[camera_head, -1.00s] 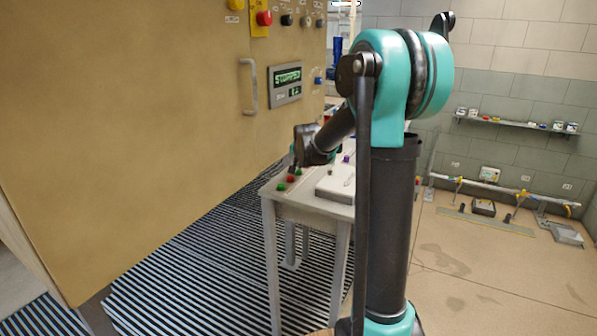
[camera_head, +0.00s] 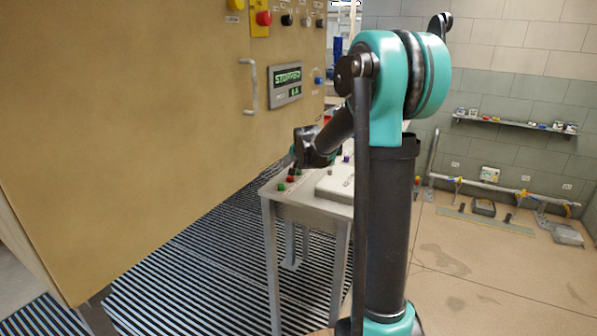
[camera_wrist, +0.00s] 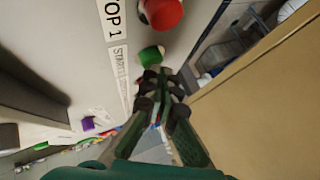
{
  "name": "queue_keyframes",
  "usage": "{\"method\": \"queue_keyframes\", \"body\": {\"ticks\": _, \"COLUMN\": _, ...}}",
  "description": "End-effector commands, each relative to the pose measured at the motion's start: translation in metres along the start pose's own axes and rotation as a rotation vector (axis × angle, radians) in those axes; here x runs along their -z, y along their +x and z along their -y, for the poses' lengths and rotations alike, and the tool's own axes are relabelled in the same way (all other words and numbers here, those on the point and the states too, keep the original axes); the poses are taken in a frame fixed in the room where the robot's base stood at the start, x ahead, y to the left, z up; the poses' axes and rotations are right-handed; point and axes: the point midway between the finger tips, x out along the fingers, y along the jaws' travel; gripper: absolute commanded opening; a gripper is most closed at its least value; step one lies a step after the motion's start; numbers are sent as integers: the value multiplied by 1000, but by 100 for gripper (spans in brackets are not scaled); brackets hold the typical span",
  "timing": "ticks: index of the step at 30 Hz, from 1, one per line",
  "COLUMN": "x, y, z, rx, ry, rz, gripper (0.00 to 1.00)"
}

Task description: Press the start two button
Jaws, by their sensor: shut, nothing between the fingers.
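In the wrist view a green button (camera_wrist: 150,55) sits on a pale panel beside a label that starts with "START"; its number is hard to read. My gripper (camera_wrist: 163,76) is shut and empty, with its fingertips close to this green button. I cannot tell whether they touch it. A red button (camera_wrist: 162,11) is beside a label ending in "TOP 1". In the head view a small console table (camera_head: 310,208) carries a green button (camera_head: 281,187) and a red button (camera_head: 290,179) at its near left corner. My gripper's fingertips are hard to make out there.
A tan cabinet (camera_head: 130,130) with a handle (camera_head: 249,86) and a display (camera_head: 287,84) reading "STOPPED" stands left of the table. A white box (camera_head: 335,187) lies on the tabletop. The floor at right is mostly clear; pipework (camera_head: 500,187) runs along the wall.

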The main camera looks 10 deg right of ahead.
Motion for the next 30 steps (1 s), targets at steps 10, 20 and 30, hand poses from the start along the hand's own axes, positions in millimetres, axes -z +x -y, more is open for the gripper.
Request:
{"method": "queue_keyframes", "body": {"ticks": 10, "x": -1, "y": 2, "z": -1, "rx": 0, "ry": 0, "rz": 0, "gripper": 0}}
{"method": "queue_keyframes", "body": {"ticks": 20, "x": 1, "y": -2, "z": 1, "rx": 0, "ry": 0, "rz": 0, "gripper": 0}}
{"method": "queue_keyframes", "body": {"ticks": 30, "x": 8, "y": -11, "z": 8, "rx": 0, "ry": 0, "rz": 0, "gripper": 0}}
